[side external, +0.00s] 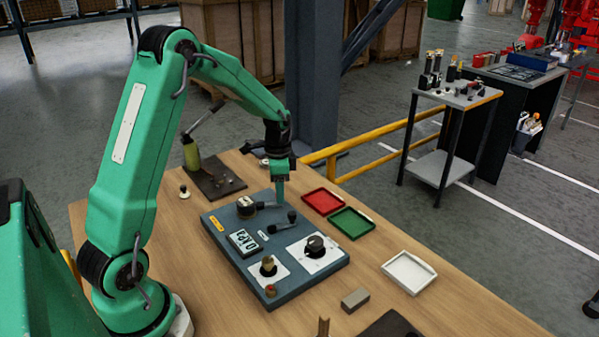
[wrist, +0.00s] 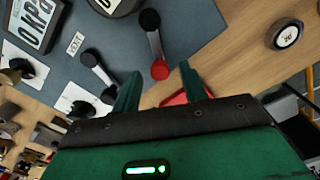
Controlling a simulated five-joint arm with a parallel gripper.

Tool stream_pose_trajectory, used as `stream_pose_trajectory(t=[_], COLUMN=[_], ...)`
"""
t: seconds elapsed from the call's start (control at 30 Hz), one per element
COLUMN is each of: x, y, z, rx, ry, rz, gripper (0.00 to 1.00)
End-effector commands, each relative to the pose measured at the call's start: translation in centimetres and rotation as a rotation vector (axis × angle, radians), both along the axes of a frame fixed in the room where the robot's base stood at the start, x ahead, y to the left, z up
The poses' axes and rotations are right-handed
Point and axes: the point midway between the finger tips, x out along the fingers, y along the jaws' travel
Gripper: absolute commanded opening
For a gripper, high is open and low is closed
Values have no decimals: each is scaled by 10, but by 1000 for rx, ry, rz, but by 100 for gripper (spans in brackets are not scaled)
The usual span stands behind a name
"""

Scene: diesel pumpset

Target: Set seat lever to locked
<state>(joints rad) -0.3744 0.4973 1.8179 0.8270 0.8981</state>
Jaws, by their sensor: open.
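The blue-grey panel (side external: 222,222) lies on the wooden table and carries two levers. One lever has a black pivot (wrist: 150,20), a grey arm and a red end (wrist: 160,70). Its red end lies between the fingers of my gripper (wrist: 160,84) in the wrist view; I cannot tell whether they touch it. The other lever (wrist: 98,74) is black and grey, beside a small white label (wrist: 75,43); it also shows in the side view (side external: 281,222). I cannot tell which is the seat lever. My gripper (side external: 280,203) is open, pointing down at the panel's far edge.
A round gauge (side external: 246,207), a display (side external: 243,243) and two knobs stand on the panel. Red (side external: 321,201), green (side external: 351,222) and white (side external: 410,271) trays lie to the right.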

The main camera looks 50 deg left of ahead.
Motion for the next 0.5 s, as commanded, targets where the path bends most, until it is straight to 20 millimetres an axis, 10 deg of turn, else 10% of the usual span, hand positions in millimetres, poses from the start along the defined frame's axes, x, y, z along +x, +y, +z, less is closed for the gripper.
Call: stream_pose_trajectory(t=[0.33,0.5], x=[0,0], y=[0,0], z=[-4,-4], rx=[1,1], ry=[-1,-1], rz=[0,0], gripper=[43,12])
